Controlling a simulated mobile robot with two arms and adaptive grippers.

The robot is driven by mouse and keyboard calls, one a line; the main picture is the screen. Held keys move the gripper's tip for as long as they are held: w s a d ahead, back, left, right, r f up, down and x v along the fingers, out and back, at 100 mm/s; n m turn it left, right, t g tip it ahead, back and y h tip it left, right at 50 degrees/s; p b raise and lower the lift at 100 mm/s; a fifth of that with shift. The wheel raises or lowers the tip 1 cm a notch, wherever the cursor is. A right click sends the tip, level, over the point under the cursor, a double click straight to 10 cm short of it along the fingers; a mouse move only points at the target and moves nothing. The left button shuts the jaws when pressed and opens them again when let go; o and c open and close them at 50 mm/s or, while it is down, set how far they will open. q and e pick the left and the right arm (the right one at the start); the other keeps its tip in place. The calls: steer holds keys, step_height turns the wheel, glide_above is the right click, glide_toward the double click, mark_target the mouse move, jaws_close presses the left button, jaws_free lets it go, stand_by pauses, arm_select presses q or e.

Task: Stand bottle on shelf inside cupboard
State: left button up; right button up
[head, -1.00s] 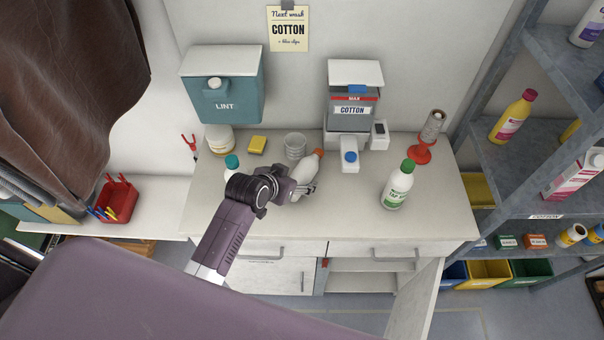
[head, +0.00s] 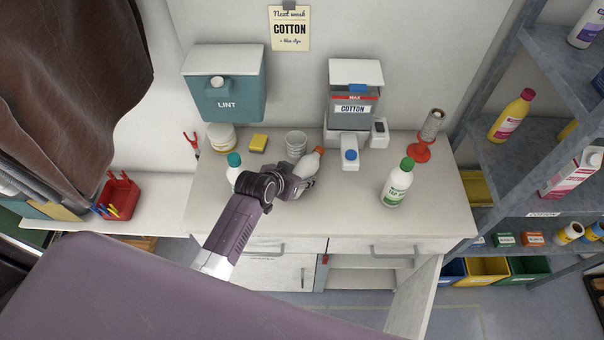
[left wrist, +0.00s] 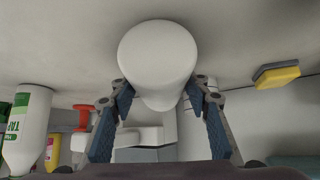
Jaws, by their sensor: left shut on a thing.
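A white bottle with an orange cap (head: 309,161) is above or on the worktop, leaning with its cap up and to the right. My left gripper (head: 303,184) is shut on it and hides its lower part. In the left wrist view the bottle's plain white body (left wrist: 158,55) sits between the two fingers (left wrist: 160,95). I cannot tell whether its base touches the worktop. The cupboard below the worktop stands open at the right, with its door (head: 415,298) swung out and an inner shelf (head: 362,264) showing. My right gripper is not in view.
On the worktop (head: 330,215) stand a green-capped bottle (head: 397,184), a teal-capped bottle (head: 234,169), a ribbed cup (head: 296,144), a blue-capped carton (head: 349,153) and a yellow sponge (head: 258,143). The worktop's front middle is clear. A grey shelf rack (head: 500,150) stands at the right.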

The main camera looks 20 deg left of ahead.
arm_select(q)
steer(key=c, duration=0.5)
steer(key=shift+o, duration=0.2)
